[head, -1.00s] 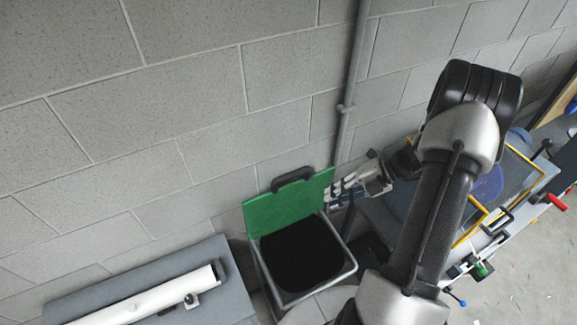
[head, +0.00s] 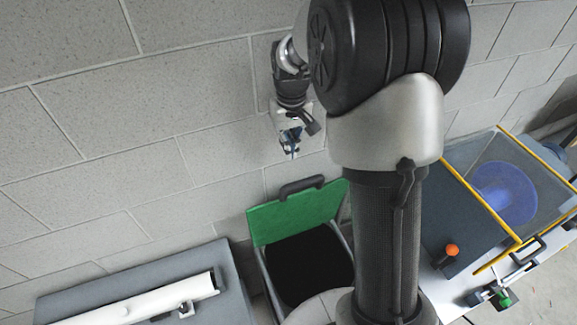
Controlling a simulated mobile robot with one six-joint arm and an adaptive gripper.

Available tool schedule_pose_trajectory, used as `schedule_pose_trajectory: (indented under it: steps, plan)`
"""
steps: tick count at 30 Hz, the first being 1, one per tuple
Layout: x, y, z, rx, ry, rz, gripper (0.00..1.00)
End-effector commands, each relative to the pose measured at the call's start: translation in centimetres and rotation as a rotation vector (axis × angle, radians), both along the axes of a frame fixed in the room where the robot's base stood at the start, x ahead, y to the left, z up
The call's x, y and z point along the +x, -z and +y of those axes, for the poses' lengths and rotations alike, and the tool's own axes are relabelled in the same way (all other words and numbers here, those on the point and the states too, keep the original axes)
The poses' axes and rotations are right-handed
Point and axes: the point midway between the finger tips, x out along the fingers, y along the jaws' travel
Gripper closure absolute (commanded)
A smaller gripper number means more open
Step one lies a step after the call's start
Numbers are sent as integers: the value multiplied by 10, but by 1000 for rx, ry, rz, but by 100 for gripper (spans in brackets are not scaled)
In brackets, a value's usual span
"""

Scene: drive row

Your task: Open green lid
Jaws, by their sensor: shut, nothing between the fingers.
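The green lid (head: 298,217) stands raised, tilted up at the back of a grey bin (head: 270,291), with its dark handle (head: 301,186) at the top edge. The bin's mouth is uncovered and its inside is black. My gripper (head: 291,152) hangs in front of the wall, above the lid's handle in the picture and apart from it. It is shut and holds nothing. My arm covers the right side of the bin and touches the lid's right edge in the picture.
A grey bench (head: 225,290) with a white tube (head: 130,310) stands left of the bin. Right of my arm is a table with a yellow-edged clear box (head: 460,190), an orange knob (head: 452,250) and a blue round thing (head: 508,193). A block wall (head: 130,130) closes the back.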

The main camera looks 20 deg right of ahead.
Motion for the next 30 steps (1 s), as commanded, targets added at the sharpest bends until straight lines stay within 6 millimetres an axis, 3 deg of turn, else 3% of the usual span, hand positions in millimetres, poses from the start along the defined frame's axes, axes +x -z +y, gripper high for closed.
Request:
schedule_pose_trajectory:
  steps: [5, 18, 30]
  plan:
    - [1, 14, 1, -5, -28, 0, 100]
    - [5, 87, 1, -4, -22, 0, 100]
    - [6, 99, 1, -4, -22, -2, 100]
